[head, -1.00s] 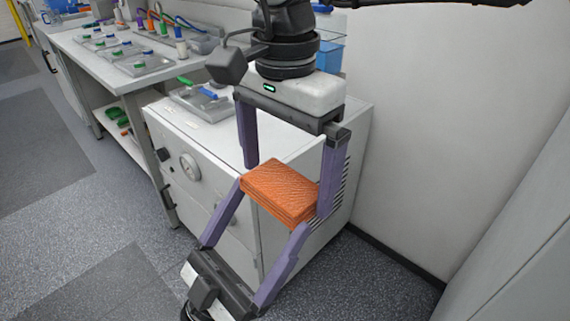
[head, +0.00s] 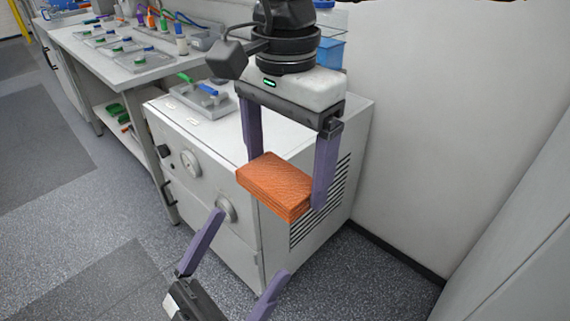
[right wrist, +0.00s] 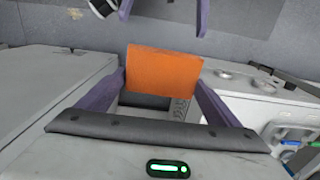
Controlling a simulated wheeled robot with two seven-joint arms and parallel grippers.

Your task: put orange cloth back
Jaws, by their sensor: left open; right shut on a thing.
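The orange cloth (head: 272,184) is a folded, flat block held in the air in front of the white cabinet. My right gripper (head: 284,180) comes from above and is shut on it, one finger on each side. In the right wrist view the cloth (right wrist: 164,72) spans between the purple fingers. My left gripper (head: 250,244) is below and to the left of the cloth, open and empty, its fingers apart from the cloth. Its fingers also show at the top of the right wrist view (right wrist: 163,18).
The white cabinet (head: 211,243) has knobs and a side vent. On its top lies a small tray (head: 205,97) with green and blue parts. A bench (head: 128,74) with several grey holders stands at the left. A blue bin (head: 330,52) is behind my right gripper. Floor is free at lower left.

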